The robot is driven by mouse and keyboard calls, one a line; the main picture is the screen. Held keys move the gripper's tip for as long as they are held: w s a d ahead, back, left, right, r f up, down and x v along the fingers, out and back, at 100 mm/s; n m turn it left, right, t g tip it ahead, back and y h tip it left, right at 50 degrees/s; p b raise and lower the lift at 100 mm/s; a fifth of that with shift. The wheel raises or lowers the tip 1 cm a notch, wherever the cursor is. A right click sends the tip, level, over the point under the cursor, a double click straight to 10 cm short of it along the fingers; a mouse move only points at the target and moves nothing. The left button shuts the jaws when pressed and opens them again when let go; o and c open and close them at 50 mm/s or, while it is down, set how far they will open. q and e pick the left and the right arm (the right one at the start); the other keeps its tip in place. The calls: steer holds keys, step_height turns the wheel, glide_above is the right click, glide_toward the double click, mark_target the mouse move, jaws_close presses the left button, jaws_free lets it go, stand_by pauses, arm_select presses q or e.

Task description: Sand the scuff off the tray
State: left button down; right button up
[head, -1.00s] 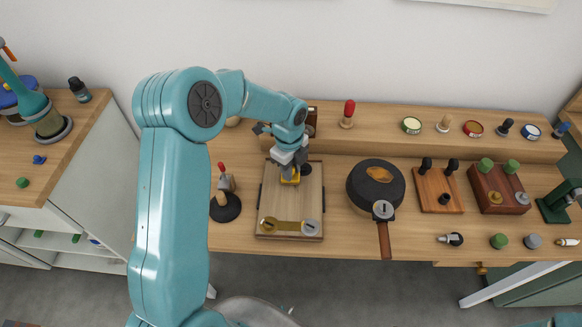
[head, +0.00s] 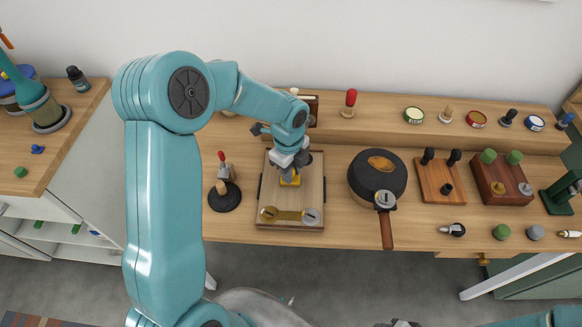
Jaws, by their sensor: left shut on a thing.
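The wooden tray (head: 312,194) lies on the workbench in the middle of the head view. My left gripper (head: 289,174) is over the upper part of the tray, pointing down. It is shut on a yellow block (head: 290,180), which is at the tray's surface; I cannot tell whether it touches. A dark round spot, partly hidden by the gripper, shows beside it. The scuff cannot be made out. My right gripper is not clearly in view.
A dark pan (head: 377,180) with a handle stands right of the tray. A black round base with a red-handled tool (head: 224,195) stands left. Wooden blocks with knobs (head: 440,185) stand farther right. Several tins and stamps line the raised back shelf (head: 390,125).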

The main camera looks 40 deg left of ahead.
arm_select(q)
steer(key=shift+w+a+p, duration=0.35)
steer(key=shift+w, duration=0.2)
steer(key=shift+w+a, duration=0.2)
steer(key=shift+w, duration=0.2)
steer(key=shift+w+a+r+p, duration=0.1)
steer(key=shift+w+a+p, duration=0.2)
steer(key=shift+w+p, duration=0.1)
steer(key=shift+w+a, duration=0.2)
steer(key=shift+w, duration=0.2)
steer(key=shift+w+d, duration=0.2)
steer(key=shift+d, duration=0.3)
steer(key=shift+s+d, duration=0.4)
steer(key=shift+d, duration=0.25)
steer(key=shift+s, duration=0.6)
steer(key=shift+s+d+b, duration=0.1)
steer(key=shift+s+b, duration=0.1)
steer(key=shift+b, duration=0.2)
steer(key=shift+s+d, duration=0.35)
steer(key=shift+d, duration=0.05)
steer(key=shift+r, duration=0.1)
steer(key=shift+a, duration=0.25)
steer(key=shift+w+a+p, duration=0.25)
steer(key=shift+w+p, duration=0.05)
steer(key=shift+w, duration=0.45)
steer(key=shift+w+a, duration=0.4)
steer(key=shift+w+a+p, duration=0.2)
steer(key=shift+w+p, duration=0.2)
steer(key=shift+w, duration=0.05)
